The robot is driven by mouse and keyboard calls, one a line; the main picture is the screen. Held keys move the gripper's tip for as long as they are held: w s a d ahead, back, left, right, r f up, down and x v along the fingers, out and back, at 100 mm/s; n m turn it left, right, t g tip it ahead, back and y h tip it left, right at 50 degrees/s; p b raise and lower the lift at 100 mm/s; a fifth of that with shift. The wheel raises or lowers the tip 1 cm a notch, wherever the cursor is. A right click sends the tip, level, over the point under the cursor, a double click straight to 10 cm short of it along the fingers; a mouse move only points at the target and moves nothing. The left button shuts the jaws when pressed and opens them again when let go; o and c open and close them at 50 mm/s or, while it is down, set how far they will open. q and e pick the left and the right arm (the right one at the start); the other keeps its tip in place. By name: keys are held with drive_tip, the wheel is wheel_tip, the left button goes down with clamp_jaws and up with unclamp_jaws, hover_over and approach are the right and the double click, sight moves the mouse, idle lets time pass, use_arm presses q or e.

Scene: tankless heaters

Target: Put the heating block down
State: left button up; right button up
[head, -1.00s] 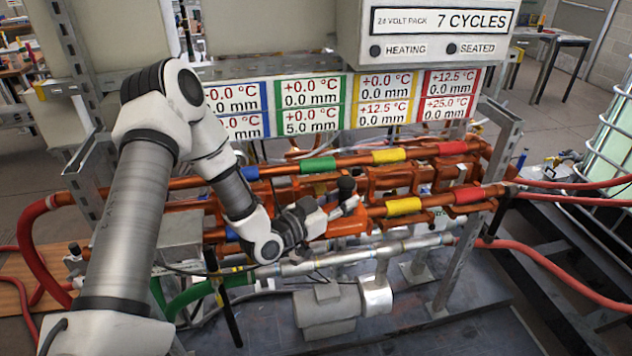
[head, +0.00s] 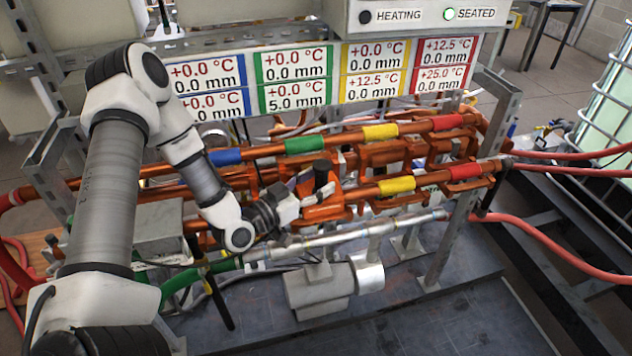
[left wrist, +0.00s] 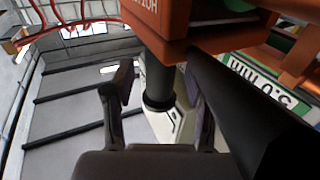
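The heating block (head: 325,210) is orange with a black upright handle (head: 322,172), and it sits at the lower orange pipe, in the green column. My left gripper (head: 287,208) is beside it on its left side. In the left wrist view the orange block (left wrist: 205,28) is at the top, with its dark handle post (left wrist: 158,65) below it. The two fingers of my left gripper (left wrist: 158,95) stand apart on either side of the post, with gaps visible, so it is open around it. My right gripper is not in view.
Pipes with blue, green, yellow and red bands (head: 396,185) run around the block. A grey metal pipe (head: 350,235) runs just in front. Red hoses (head: 555,252) lie at right.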

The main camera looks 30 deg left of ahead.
use_arm(q)
drive_tip(key=shift+w+f, duration=0.15)
drive_tip(key=shift+s, duration=0.25)
drive_tip(key=p+v, duration=0.5)
drive_tip(key=v, duration=0.6)
drive_tip(key=s+d+f+n+g, duration=0.1)
drive_tip(key=s+d+f+g, duration=0.1)
drive_tip(key=d+f+g, duration=0.4)
drive_tip(key=s+d+f+g, duration=0.25)
drive_tip(key=f+g, duration=0.25)
drive_tip(key=f, duration=0.3)
drive_tip(key=s+d+f+n+g+y, duration=0.2)
drive_tip(key=s+f+g, duration=0.4)
drive_tip(key=s, duration=0.6)
drive_tip(key=d+y, duration=0.1)
drive_tip(key=y, duration=0.1)
drive_tip(key=shift+s+f+g+y, duration=0.3)
drive_tip(key=shift+s+f+y, duration=0.05)
drive_tip(key=shift+s+y, duration=0.05)
